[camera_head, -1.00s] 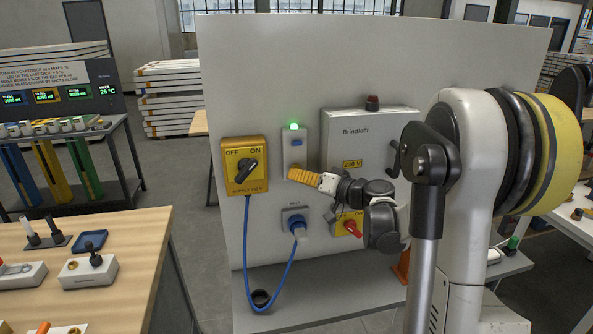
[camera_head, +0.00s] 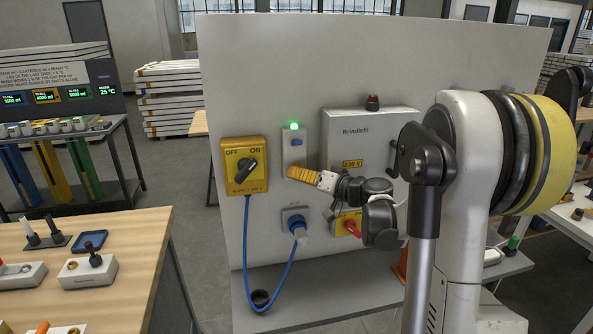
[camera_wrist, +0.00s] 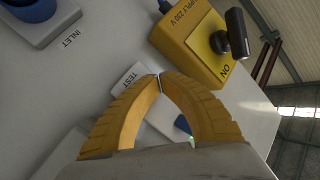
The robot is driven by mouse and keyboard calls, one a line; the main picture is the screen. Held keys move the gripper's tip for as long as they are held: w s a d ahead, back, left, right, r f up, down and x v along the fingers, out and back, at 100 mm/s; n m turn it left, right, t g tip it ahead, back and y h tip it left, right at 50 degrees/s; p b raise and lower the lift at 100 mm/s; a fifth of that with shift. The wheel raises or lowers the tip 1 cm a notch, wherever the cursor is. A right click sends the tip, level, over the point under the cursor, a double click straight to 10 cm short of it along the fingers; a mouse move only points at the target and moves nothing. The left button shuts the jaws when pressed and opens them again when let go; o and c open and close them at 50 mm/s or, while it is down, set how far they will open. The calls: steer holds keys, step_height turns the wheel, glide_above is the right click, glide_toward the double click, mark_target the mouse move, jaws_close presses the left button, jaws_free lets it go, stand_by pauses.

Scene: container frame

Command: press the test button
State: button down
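The test unit is a narrow grey box (camera_head: 293,153) on the white board, with a lit green lamp (camera_head: 293,126) on top and a blue part (camera_head: 297,142) below it. My gripper (camera_head: 291,172) has yellow fingers and is at the lower part of this box. In the wrist view the two fingertips (camera_wrist: 159,77) meet, with nothing visible between them. The word TEST is printed on the grey box (camera_wrist: 130,76) beside the fingertips. The test button itself is not clearly visible; the fingers cover that area. I cannot tell whether the tips touch it.
A yellow supply switch box (camera_head: 245,178) with a black knob is close on the left. A blue inlet plug (camera_head: 299,228) with a hanging blue cable is below. A grey Brindlefil cabinet (camera_head: 345,140) and a red handle (camera_head: 352,228) are on the right.

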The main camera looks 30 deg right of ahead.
steer(key=shift+w+d, duration=0.15)
steer(key=shift+w, duration=0.3)
stand_by(0.5)
steer(key=shift+s, duration=0.1)
steer(key=shift+s+a, duration=0.3)
steer(key=shift+s, duration=0.45)
steer(key=s, duration=0.2)
steer(key=s+a, duration=0.1)
steer(key=s, duration=0.2)
steer(key=shift+a, duration=0.2)
steer(key=shift+w, duration=0.1)
stand_by(0.9)
